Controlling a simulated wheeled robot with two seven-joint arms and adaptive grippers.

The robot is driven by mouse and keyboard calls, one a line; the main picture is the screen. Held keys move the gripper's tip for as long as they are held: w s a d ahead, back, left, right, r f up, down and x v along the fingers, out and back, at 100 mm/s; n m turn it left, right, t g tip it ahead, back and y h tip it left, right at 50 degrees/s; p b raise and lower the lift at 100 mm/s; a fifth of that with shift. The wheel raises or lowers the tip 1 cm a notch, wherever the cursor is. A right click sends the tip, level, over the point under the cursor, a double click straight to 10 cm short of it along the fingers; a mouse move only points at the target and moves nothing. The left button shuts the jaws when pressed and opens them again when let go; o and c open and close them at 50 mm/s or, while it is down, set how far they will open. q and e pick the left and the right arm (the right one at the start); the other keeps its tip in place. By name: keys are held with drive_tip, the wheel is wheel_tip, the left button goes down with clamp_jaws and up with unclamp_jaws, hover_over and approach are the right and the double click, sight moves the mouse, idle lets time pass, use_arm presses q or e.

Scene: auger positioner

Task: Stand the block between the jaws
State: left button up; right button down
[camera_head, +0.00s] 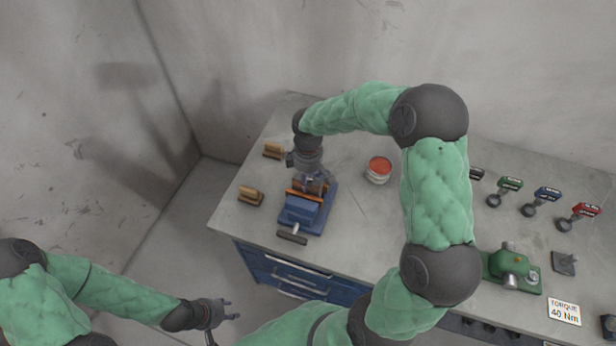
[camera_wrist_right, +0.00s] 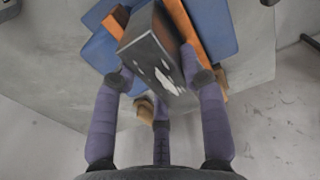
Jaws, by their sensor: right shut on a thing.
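A dark grey block (camera_wrist_right: 152,48) with white marks on its face is between the fingers of my right gripper (camera_wrist_right: 160,72) in the wrist view. My right gripper (camera_head: 311,178) is shut on it, above the blue vise (camera_head: 300,212) in the head view. The orange jaws (camera_head: 304,196) lie right under the gripper. In the wrist view the block is between the two orange jaw strips (camera_wrist_right: 178,14) and looks tilted in the picture; I cannot tell whether its foot touches the vise bed. My left gripper (camera_head: 228,311) is open and empty, off the bench at lower left.
Two brown wooden-looking pieces, one at the back (camera_head: 272,150) and one at the left (camera_head: 250,195), sit near the vise. A tin with red contents (camera_head: 379,168) stands to its right. Labelled tools (camera_head: 545,198) and a green device (camera_head: 511,268) occupy the bench's right side.

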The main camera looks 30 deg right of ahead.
drive_tip(key=shift+w+f+b, duration=0.1)
drive_tip(key=shift+f+b, duration=0.3)
drive_tip(key=shift+f, duration=0.1)
drive_tip(key=c, duration=0.8)
unclamp_jaws()
drive_tip(key=shift+o, duration=0.9)
drive_tip(key=shift+s+f, duration=0.15)
drive_tip(key=shift+s, duration=0.05)
wheel_tip(320, 180, up, 12)
